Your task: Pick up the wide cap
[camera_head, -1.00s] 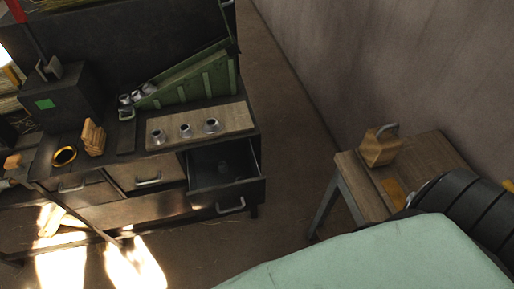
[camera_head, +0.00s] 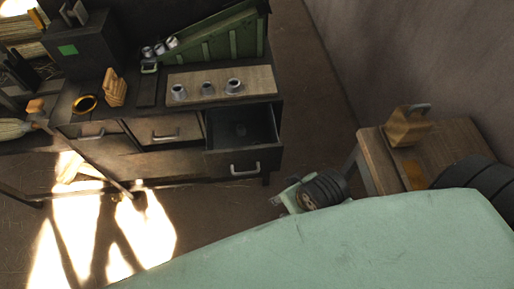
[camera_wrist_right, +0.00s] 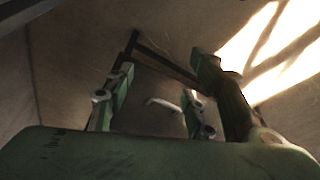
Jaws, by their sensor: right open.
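Three grey metal caps stand in a row on a pale wooden board (camera_head: 260,76) on the dark workbench. The right one (camera_head: 233,86) looks widest, the middle one (camera_head: 208,89) smallest, and the left one (camera_head: 178,92) lies between them in size. My right gripper (camera_head: 277,200) is in front of the bench, right of and below the open drawer, apart from the caps. In the right wrist view its green fingers (camera_wrist_right: 160,90) are spread with nothing between them. No cap is clearly visible in that view. My left gripper is not in view.
An open drawer (camera_head: 243,161) juts out below the board, with a small dark object inside. A green sloped rack (camera_head: 215,42) stands behind the board. A wooden side table (camera_head: 376,155) with a wooden container (camera_head: 406,127) is at right. Sunlit floor lies at lower left.

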